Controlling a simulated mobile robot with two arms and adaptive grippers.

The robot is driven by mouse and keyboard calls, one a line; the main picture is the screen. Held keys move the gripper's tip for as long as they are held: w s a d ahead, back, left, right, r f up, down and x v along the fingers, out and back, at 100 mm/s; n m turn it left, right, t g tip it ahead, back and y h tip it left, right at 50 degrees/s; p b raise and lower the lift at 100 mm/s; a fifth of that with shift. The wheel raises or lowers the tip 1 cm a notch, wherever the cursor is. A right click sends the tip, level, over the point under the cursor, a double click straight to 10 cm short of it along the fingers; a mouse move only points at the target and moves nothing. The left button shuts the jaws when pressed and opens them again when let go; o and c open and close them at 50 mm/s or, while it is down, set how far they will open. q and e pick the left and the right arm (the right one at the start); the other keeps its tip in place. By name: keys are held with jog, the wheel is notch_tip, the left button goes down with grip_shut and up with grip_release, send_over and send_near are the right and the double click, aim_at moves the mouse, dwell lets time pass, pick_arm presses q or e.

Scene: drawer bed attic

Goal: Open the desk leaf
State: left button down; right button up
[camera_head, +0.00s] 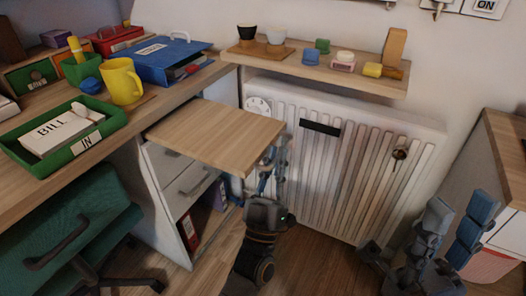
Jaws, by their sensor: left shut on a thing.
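The desk leaf (215,132) is a light wooden board that sticks out flat from the side of the desk (185,98), above the drawers. My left gripper (268,165) is at the leaf's right front edge, shut on it. Its fingertips are partly hidden at the board's edge. My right gripper (452,222) is at the lower right, far from the leaf. Its two blue-grey fingers are apart with nothing between them.
A white radiator (350,160) stands behind my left gripper, under a wall shelf (310,70) with cups and blocks. A green chair (75,225) is at the lower left. A cabinet (510,150) stands at the right. Wooden floor is open between.

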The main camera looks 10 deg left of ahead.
pick_arm(q)
jog(key=shift+d, duration=0.1)
jog(key=c, duration=1.7)
grip_release()
jog(key=v, duration=1.2)
jog(key=shift+s, duration=0.1)
